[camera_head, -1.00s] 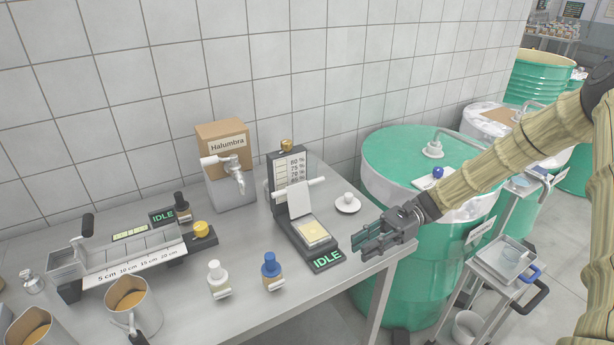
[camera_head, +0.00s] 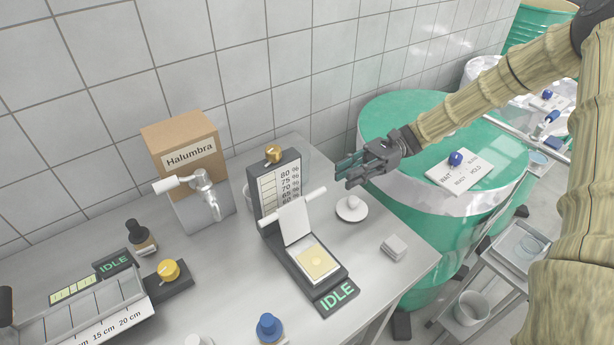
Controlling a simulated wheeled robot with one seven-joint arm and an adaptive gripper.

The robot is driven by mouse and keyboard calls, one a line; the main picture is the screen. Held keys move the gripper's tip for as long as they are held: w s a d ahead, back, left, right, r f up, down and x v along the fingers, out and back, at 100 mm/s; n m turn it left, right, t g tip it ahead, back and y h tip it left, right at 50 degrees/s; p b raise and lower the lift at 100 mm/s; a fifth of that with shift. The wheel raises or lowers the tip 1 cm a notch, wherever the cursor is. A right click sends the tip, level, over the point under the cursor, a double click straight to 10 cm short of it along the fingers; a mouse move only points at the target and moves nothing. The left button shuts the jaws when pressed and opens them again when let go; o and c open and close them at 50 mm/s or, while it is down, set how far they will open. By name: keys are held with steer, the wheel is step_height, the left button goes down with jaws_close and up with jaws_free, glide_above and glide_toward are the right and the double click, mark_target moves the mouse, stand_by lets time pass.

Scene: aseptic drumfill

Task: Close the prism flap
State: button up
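The prism device has a dark base (camera_head: 270,239) with a green "IDLE" display at its front and an upright percent scale (camera_head: 285,186) at its back. A pale yellow prism plate (camera_head: 318,263) lies exposed on the base. The white prism flap (camera_head: 296,224) stands raised and tilted back behind the plate, with a white crossbar (camera_head: 314,196) at its upper end. My gripper (camera_head: 344,173) is empty, its fingers apart, to the right of the scale and beyond the crossbar's right end. It appears above the table and touches nothing visible.
A white knob on a round base (camera_head: 351,208) stands below my gripper in the picture. A small grey block (camera_head: 394,247) lies near the table's right edge. The Halumbra box (camera_head: 185,146) with a tap is at left. A blue-capped bottle (camera_head: 268,328) is in front.

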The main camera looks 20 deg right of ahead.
mark_target(318, 192)
steer(key=x, duration=0.2)
steer(key=p+x, duration=0.1)
steer(key=x, duration=0.2)
steer(key=p+x, duration=0.1)
steer(key=x, duration=0.2)
steer(key=shift+s+a+r, duration=0.1)
steer(key=shift+s+a, duration=0.05)
steer(key=shift+s, duration=0.25)
steer(key=shift+s+a+r+p, duration=0.25)
steer(key=shift+s+a+p, duration=0.05)
steer(key=shift+s+a, duration=0.45)
steer(key=shift+w+f, duration=0.1)
jaws_close()
